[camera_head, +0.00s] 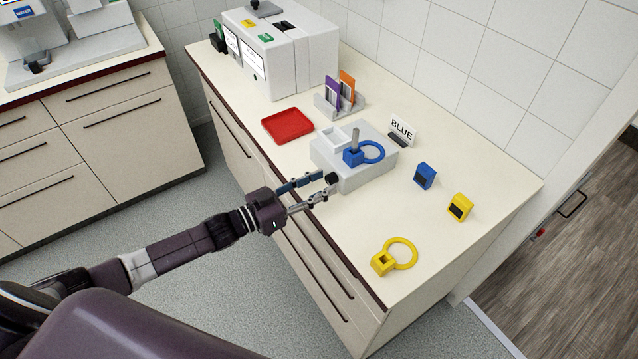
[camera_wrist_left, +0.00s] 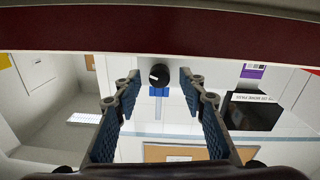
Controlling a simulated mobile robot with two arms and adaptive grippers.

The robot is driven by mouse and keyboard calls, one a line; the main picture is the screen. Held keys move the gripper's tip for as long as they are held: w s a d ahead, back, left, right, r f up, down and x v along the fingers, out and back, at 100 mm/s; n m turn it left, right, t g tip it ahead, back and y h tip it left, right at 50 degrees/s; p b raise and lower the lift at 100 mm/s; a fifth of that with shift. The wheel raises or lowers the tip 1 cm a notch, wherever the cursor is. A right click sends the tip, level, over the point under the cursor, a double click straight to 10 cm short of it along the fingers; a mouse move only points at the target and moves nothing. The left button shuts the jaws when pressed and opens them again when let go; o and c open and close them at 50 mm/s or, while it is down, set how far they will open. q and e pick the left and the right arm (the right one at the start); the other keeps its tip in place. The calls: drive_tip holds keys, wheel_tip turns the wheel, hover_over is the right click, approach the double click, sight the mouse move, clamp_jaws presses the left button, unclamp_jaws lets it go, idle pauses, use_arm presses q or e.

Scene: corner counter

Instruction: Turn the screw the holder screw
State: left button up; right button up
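The holder is a pale grey block (camera_head: 365,178) at the counter's front edge, with an upright metal post (camera_head: 355,138) and a blue ring piece (camera_head: 373,152) around or against it. Its black round screw knob (camera_head: 332,178) faces the front; in the wrist view the knob (camera_wrist_left: 159,75) carries a small white mark. My left gripper (camera_head: 322,186) reaches in from the front, level with the knob. In the wrist view its two fingers (camera_wrist_left: 157,82) are apart, one on either side of the knob, with gaps visible. My right gripper is out of view.
A red tray (camera_head: 288,125) and a rack with purple and orange cards (camera_head: 338,103) stand behind left. A "BLUE" sign (camera_head: 402,129), a blue block (camera_head: 425,176), a yellow block (camera_head: 459,207) and a yellow ring piece (camera_head: 395,257) stand right. The counter's front right is mostly clear.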

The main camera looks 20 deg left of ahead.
use_arm(q)
clamp_jaws()
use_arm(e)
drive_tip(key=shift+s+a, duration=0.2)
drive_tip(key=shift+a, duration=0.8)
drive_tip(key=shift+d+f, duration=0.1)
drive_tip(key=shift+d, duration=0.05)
use_arm(q)
drive_tip(key=shift+m, duration=0.9)
drive_tip(key=m+b, duration=0.1)
drive_tip(key=m, duration=0.3)
drive_tip(key=m+b, duration=0.1)
drive_tip(key=m, duration=0.3)
drive_tip(key=shift+m+b, duration=0.3)
drive_tip(key=shift+m, duration=0.1)
drive_tip(key=shift+m+y+b, duration=0.3)
drive_tip(key=shift+m+b, duration=0.15)
drive_tip(key=shift+m, duration=1.05)
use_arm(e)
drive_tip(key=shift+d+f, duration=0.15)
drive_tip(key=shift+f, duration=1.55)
